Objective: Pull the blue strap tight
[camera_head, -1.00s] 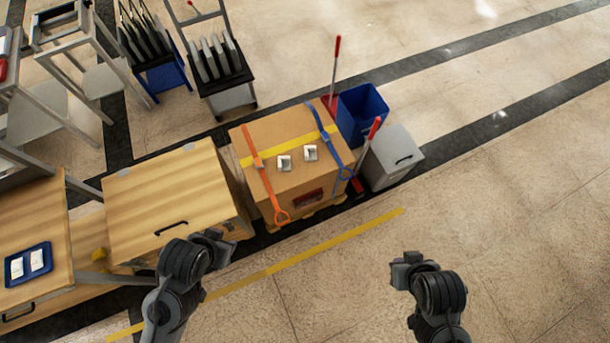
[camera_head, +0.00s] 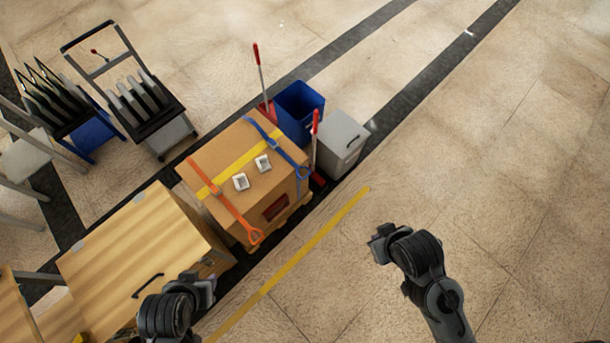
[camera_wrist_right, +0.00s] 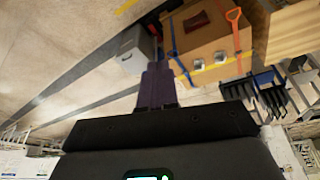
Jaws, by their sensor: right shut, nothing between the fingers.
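The blue strap (camera_head: 272,142) runs over the right part of a large cardboard box (camera_head: 226,148) and hangs down its front side, with a blue loop end (camera_head: 302,172). It also shows in the right wrist view (camera_wrist_right: 173,38). An orange strap (camera_head: 228,206) with a handle runs over the box's left part. My left gripper (camera_head: 205,285) is in front of the wooden cabinet, away from the box; its fingers are too small to judge. My right gripper (camera_head: 376,243) is over open floor, right of the box and apart from it. Its fingers (camera_wrist_right: 157,85) are shut and empty.
A blue bin (camera_head: 298,112) and a grey bin (camera_head: 342,142) stand beside the box's right side, with red-handled tools (camera_head: 315,124) close to the strap. A wooden cabinet (camera_head: 130,260) stands left of the box. The floor at right is clear beyond the yellow line (camera_head: 318,240).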

